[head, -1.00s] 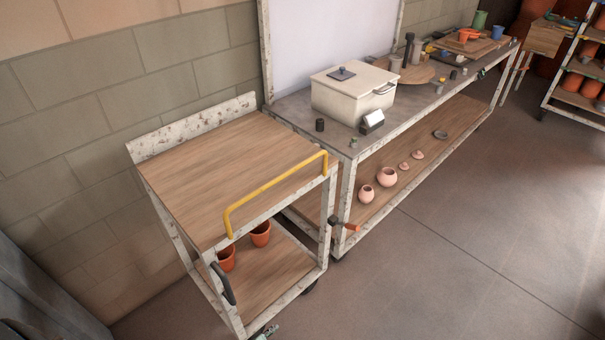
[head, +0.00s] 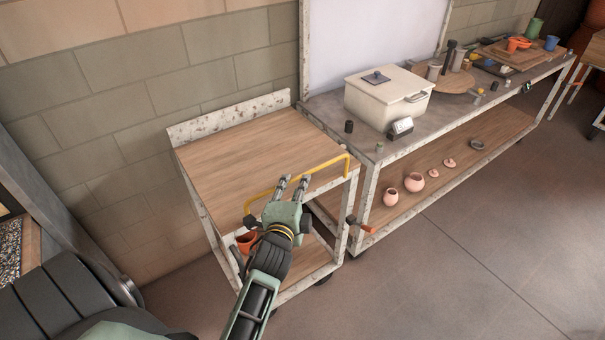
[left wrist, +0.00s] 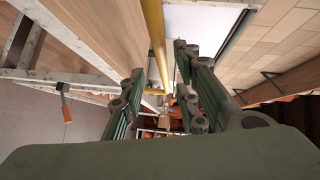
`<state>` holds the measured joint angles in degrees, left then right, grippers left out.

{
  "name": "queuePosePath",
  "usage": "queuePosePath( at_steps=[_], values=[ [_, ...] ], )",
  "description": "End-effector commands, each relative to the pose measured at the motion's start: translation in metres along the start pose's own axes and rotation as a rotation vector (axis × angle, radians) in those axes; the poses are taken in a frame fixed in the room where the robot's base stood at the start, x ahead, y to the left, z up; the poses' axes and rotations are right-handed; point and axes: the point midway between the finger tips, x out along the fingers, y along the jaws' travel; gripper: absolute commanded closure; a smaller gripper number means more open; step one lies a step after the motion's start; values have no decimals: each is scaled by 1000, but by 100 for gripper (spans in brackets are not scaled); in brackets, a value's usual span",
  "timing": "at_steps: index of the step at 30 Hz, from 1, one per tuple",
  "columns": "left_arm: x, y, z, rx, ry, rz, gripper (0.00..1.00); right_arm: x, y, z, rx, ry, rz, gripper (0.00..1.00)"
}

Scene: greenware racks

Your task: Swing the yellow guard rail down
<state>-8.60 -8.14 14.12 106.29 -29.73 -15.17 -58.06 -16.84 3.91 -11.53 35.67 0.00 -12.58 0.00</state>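The yellow guard rail (head: 330,164) runs along the front edge of the wooden-topped cart (head: 235,150) and stands up above that edge. My left gripper (head: 294,180) is at the rail's middle and hides part of it. Its two fingers are apart. In the left wrist view the yellow rail (left wrist: 155,28) runs between the open fingers (left wrist: 160,68), with no clear contact on either side. My right gripper is not in view.
An orange-handled lever (head: 360,224) sticks out at the cart's right front corner. An orange pot (head: 246,241) stands on the cart's lower shelf. The bench on the right holds a white lidded box (head: 385,100). Open floor (head: 450,260) lies in front.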

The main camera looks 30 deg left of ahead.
Motion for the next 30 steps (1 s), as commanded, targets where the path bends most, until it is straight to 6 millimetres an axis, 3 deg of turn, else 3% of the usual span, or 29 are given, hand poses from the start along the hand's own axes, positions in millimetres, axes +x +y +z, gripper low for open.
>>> queuePosePath(
  at_steps=[5, 12, 23, 30],
  values=[
    [31, -2, -1, -1, 1, -1, 71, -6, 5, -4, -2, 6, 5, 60],
    [58, -1, 0, -1, 1, 0, 71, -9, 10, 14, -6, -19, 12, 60],
    [62, 0, 0, -1, 1, 0, 72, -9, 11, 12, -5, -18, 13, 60],
    [62, 0, 0, -2, 1, 1, 93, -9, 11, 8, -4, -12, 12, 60]
  ],
)
